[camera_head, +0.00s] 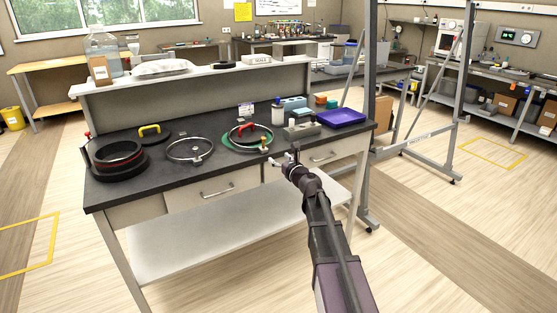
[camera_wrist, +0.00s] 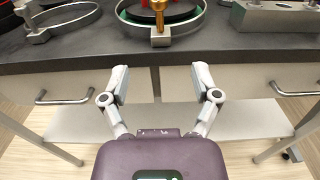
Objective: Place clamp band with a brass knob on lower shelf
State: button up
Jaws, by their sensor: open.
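The clamp band with a brass knob (camera_head: 264,148) lies on the dark bench top near its front edge, around a green-rimmed disc with a red handle. In the wrist view its metal ring (camera_wrist: 191,33) and upright brass knob show at the top centre. The lower shelf (camera_head: 215,232) is a pale, empty board under the drawers; part of it shows in the wrist view (camera_wrist: 240,117). My gripper (camera_head: 284,158) is open and empty, in front of the bench's front edge. In the wrist view its spread fingers (camera_wrist: 160,80) point toward the band, apart from it.
A second clamp band (camera_head: 190,150) lies to the left, with a black ring port (camera_head: 118,158) beyond it. A grey block (camera_head: 301,130) and purple tray (camera_head: 342,117) stand right. Drawer handles (camera_head: 217,191) stick out above the shelf. A grey frame (camera_head: 371,100) stands at right.

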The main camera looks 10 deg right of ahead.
jog(key=s+a+f+n+g+y, duration=0.1)
jog(key=s+a+f+n+g, duration=0.45)
jog(key=s+n, duration=0.35)
jog(key=s+a+f+n+g+y, duration=0.1)
jog(key=s+a+f+n+g, duration=0.4)
jog(key=n, duration=0.6)
jog(key=s+d+f+n+g+h, duration=0.2)
jog(key=s+n, duration=0.2)
jog(key=s, duration=0.2)
jog(key=s+d+f+n+g+h, duration=0.2)
jog(key=s+f+n+h, duration=0.1)
jog(key=s, duration=0.4)
jog(key=s+d+f+n+g+h, duration=0.2)
jog(key=s+f+n, duration=0.1)
jog(key=s+n, duration=0.2)
jog(key=shift+s+d+g+h, duration=0.25)
jog(key=shift+s+g+h, duration=0.1)
jog(key=shift+s, duration=0.65)
jog(key=shift+o, duration=0.4)
jog(key=shift+f, duration=0.1)
